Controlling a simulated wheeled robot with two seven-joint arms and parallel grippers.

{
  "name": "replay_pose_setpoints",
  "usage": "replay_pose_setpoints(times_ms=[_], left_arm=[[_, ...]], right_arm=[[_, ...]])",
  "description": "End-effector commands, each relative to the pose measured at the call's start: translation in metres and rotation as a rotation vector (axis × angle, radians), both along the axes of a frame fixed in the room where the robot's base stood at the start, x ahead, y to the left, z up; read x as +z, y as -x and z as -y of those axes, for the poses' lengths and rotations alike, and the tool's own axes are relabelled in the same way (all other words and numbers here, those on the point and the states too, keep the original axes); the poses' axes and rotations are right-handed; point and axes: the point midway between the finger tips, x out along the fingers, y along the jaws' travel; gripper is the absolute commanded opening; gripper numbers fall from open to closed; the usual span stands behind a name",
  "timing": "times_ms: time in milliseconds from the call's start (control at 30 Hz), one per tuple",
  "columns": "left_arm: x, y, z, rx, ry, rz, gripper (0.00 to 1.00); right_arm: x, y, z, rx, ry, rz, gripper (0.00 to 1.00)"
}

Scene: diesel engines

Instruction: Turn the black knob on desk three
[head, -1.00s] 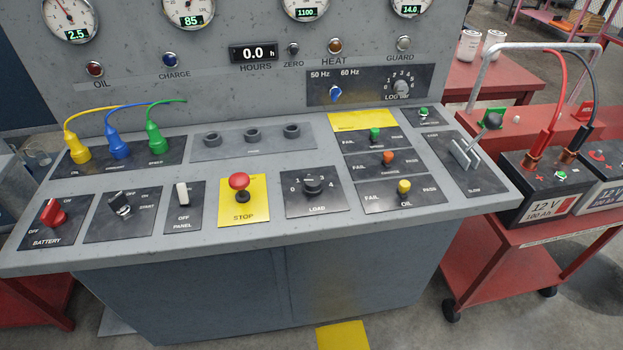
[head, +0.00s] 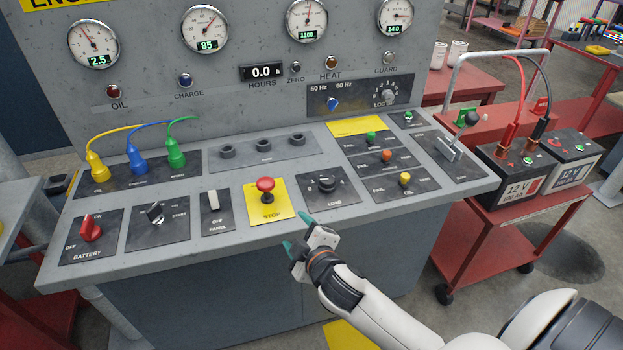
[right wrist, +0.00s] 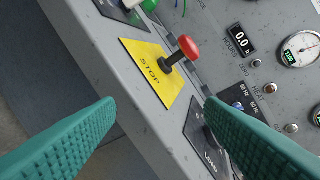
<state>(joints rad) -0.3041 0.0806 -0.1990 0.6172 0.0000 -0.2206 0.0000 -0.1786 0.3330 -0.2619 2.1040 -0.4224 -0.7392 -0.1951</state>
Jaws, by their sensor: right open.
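The black LOAD knob (head: 326,184) sits on a dark plate on the sloping desk top (head: 225,238), right of the red STOP button (head: 265,189). Another dark rotary knob (head: 155,212) sits on the START plate farther left. My right gripper (head: 299,234) is open and empty at the desk's front edge, in front of and below the STOP and LOAD plates, apart from both knobs. In the right wrist view, its teal fingers (right wrist: 160,112) spread wide; the LOAD plate (right wrist: 194,128) is partly hidden behind the right finger. My left gripper is not in view.
A red BATTERY switch (head: 91,229), white PANEL switch (head: 214,201) and coloured FAIL/PASS knobs (head: 387,156) share the desk. Yellow, blue and green plugs (head: 136,160) stand at the back left. A red cart (head: 500,235) with batteries (head: 516,172) stands at right.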

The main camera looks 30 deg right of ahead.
Motion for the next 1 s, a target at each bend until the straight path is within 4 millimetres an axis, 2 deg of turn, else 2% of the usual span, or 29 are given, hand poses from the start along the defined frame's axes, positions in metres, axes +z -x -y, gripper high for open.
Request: replay_pose_setpoints(times_ms=[33,100,167,300,400,467,533,567,633,667,733,800,900,1000], left_arm=[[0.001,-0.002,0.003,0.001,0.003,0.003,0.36],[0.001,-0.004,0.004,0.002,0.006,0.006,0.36],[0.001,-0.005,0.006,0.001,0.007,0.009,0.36],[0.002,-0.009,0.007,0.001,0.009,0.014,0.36],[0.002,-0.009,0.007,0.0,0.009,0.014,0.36],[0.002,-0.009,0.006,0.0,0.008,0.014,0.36],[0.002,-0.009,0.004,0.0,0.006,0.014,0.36],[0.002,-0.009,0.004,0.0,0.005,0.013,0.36],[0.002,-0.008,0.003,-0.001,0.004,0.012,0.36],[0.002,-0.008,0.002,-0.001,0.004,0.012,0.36],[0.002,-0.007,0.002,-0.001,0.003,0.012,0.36],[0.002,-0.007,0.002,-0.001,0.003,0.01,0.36],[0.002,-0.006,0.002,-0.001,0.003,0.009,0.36],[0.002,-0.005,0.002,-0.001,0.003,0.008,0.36]], right_arm=[[0.028,-0.017,-0.003,0.053,0.081,0.099,0.63],[0.057,-0.037,-0.011,0.137,0.205,0.23,0.63],[0.078,-0.053,-0.02,0.219,0.325,0.341,0.63],[0.128,-0.083,-0.05,0.467,0.698,0.623,0.63],[0.145,-0.095,-0.069,0.687,1.013,0.795,0.63],[0.145,-0.1,-0.073,0.831,1.205,0.867,0.63],[0.138,-0.105,-0.068,1.009,1.426,0.917,0.63],[0.134,-0.108,-0.061,1.089,1.518,0.925,0.63],[0.123,-0.113,-0.035,1.286,1.717,0.909,0.63],[0.118,-0.115,-0.02,1.374,1.793,0.886,0.63],[0.11,-0.117,0.022,1.579,1.94,0.803,0.63],[0.108,-0.115,0.069,1.769,2.033,0.689,0.63],[0.112,-0.106,0.128,1.988,2.084,0.524,0.63],[0.118,-0.095,0.169,2.129,2.078,0.398,0.63]])
